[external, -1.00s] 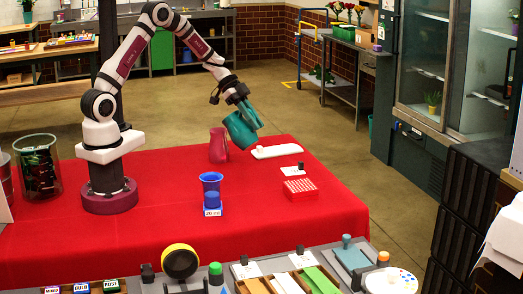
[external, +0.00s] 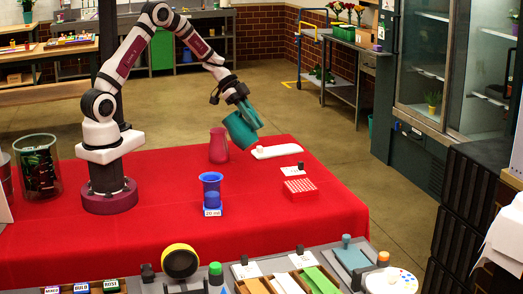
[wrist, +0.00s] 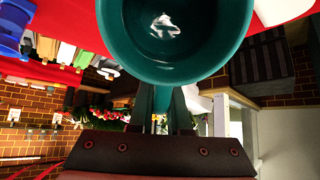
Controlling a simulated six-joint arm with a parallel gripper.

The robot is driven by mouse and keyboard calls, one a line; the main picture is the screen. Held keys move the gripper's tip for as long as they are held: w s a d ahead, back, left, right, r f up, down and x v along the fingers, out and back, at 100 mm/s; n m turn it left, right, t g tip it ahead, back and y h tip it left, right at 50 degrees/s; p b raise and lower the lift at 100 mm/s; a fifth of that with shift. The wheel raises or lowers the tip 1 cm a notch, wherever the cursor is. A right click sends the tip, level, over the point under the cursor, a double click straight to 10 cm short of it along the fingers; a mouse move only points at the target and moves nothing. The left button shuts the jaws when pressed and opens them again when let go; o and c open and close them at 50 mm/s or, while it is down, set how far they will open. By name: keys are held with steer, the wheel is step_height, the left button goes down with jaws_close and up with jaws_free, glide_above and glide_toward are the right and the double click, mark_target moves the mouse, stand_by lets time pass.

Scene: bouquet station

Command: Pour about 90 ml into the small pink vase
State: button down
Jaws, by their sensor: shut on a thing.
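The pink vase (external: 219,146) stands upright on the red table, towards its back edge. My gripper (external: 238,98) is shut on a teal vessel (external: 242,129) and holds it tilted above the table, just right of the pink vase and a little higher. In the wrist view the teal vessel (wrist: 188,68) fills the top middle, its round mouth facing the camera, with a bright glint inside. My gripper (wrist: 160,105) shows below it. The pink vase does not show in the wrist view. No stream of liquid can be made out.
A blue vase (external: 210,179) stands in front with a number label (external: 212,212) at its foot. To the right are a white tray (external: 275,152) and a red-and-white rack (external: 299,189). A clear container (external: 38,165) stands at far left.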

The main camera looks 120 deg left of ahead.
stand_by(0.6)
steer(key=w+f+g, duration=0.1)
steer(key=f+g, duration=0.1)
steer(key=w+f+g, duration=0.2)
steer(key=f, duration=0.1)
steer(key=w+f+g, duration=0.2)
steer(key=f, duration=0.1)
steer(key=shift+d+g+y+b, duration=0.3)
steer(key=shift+y+b, duration=0.05)
steer(key=shift+y, duration=0.05)
steer(key=shift+w+f+g, duration=0.3)
steer(key=shift+f+g, duration=0.55)
steer(key=shift+g, duration=0.25)
